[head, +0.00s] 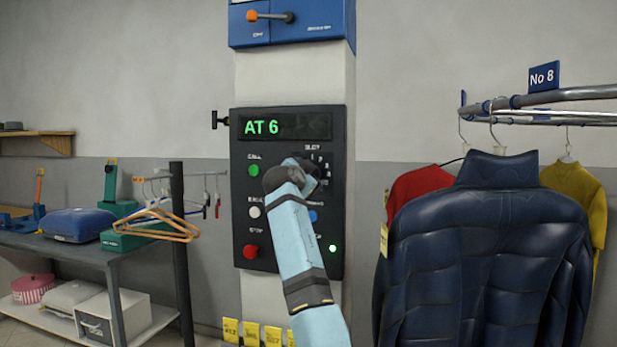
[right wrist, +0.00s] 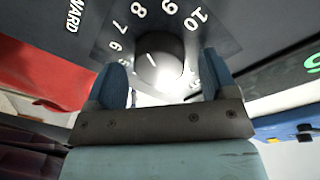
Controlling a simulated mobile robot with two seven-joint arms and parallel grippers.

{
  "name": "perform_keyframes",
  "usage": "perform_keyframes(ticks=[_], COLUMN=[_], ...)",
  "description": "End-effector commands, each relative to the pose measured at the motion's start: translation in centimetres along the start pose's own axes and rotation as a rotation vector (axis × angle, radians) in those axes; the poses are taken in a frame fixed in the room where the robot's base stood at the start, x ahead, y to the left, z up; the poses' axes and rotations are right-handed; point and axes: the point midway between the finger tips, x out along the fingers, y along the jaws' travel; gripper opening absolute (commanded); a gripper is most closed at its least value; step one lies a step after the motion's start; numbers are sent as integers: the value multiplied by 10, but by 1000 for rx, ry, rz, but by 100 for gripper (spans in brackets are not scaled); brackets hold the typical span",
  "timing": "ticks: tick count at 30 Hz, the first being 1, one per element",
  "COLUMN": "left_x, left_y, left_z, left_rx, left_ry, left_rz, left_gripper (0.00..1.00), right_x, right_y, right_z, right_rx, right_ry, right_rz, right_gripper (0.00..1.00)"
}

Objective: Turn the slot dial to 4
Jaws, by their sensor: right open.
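The slot dial (right wrist: 158,52) is a dark round knob on a dark plate, with numbers around it. In the right wrist view 6, 7, 8, 9 and 10 are readable; 4 is not visible. A short light mark shows on its face, and I cannot tell which number it points to. My right gripper (right wrist: 162,62) is open, with a blue finger on each side of the knob; contact is unclear. In the head view my right gripper (head: 304,178) covers most of the dial. The display (head: 287,127) on the control panel (head: 240,190) reads "AT 6". My left gripper is not in view.
Green (head: 254,170), white (head: 254,212) and red (head: 251,251) buttons line the panel's left side. A blue button (head: 313,216) sits below the dial. A blue lever box (head: 290,25) is above. A navy jacket (head: 485,240) hangs at right. A table (head: 95,262) stands left.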

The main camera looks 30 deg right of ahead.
Motion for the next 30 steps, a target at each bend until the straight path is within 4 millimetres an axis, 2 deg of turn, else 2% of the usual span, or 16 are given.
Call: perform_keyframes(ticks=[11, 15, 17, 18, 30], left_x=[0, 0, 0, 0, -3], left_y=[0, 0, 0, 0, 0], left_z=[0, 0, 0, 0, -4], left_rx=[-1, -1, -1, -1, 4], left_ry=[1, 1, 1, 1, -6], left_rz=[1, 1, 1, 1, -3], left_gripper=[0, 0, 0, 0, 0], right_x=[6, 6, 6, 6, 6], right_y=[0, 0, 0, 0, -1], right_z=[0, 0, 0, 0, -1], right_rx=[1, 1, 0, 0, -73], right_ry=[-1, 0, 0, 0, 6], right_rz=[0, 0, 0, 0, -4], right_gripper=[78, 46, 32, 29, 29])
